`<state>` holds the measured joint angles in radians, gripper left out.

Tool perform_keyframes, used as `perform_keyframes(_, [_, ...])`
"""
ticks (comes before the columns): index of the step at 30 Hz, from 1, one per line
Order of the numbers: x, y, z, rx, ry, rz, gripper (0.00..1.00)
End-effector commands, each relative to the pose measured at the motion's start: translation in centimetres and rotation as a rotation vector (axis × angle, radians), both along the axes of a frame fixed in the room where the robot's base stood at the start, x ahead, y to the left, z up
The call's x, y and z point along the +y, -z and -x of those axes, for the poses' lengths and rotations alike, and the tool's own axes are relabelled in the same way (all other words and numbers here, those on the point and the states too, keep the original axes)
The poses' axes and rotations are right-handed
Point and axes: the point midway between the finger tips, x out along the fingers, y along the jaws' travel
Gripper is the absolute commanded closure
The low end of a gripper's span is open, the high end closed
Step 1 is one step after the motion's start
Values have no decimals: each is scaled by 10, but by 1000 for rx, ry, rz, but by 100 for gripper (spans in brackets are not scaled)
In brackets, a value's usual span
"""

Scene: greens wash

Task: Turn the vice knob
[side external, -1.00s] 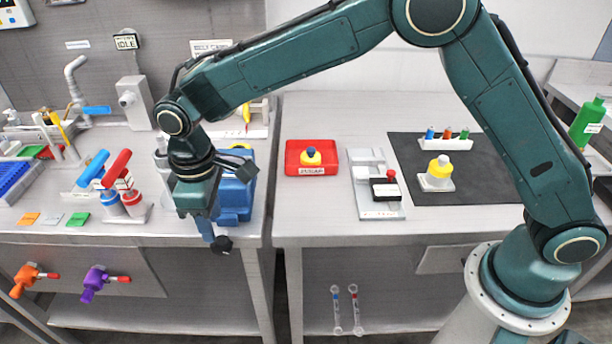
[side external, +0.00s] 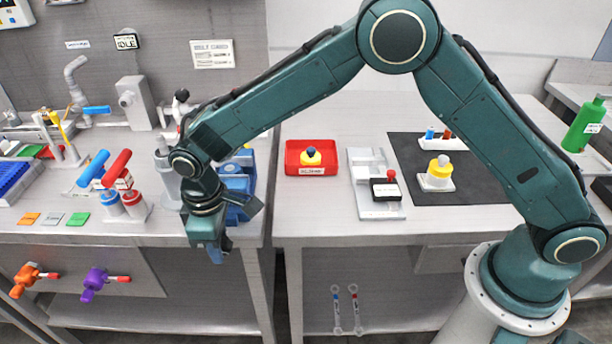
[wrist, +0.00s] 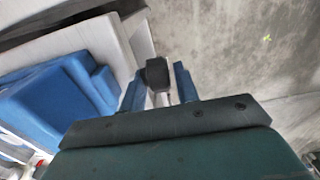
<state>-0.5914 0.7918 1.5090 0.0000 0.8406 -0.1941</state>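The blue vice (side external: 236,183) stands at the front edge of the left bench, partly hidden behind my wrist in the side external view. It also shows in the wrist view (wrist: 55,98), at the left. Its dark round knob (wrist: 157,72) shows in the wrist view, on a light grey rod, just beyond the bench edge. My gripper (side external: 217,256) points down in front of the vice; the knob is hidden there. In the wrist view my gripper (wrist: 158,84) is open, with a blue finger on each side of the knob and a visible gap to each.
Red and blue handled parts (side external: 118,168) stand left of my gripper on the bench. Orange (side external: 30,278) and purple (side external: 97,283) valves stick out of the panel below. A red tray (side external: 291,160) lies on the right bench. The space below my gripper is free.

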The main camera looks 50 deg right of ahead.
Motion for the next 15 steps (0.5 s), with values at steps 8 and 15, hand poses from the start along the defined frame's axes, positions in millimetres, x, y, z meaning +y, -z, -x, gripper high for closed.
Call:
perform_keyframes(8, [0,0,0,1,0,1,100])
perform_keyframes(15, [1,1,-1,32,-1,35,100])
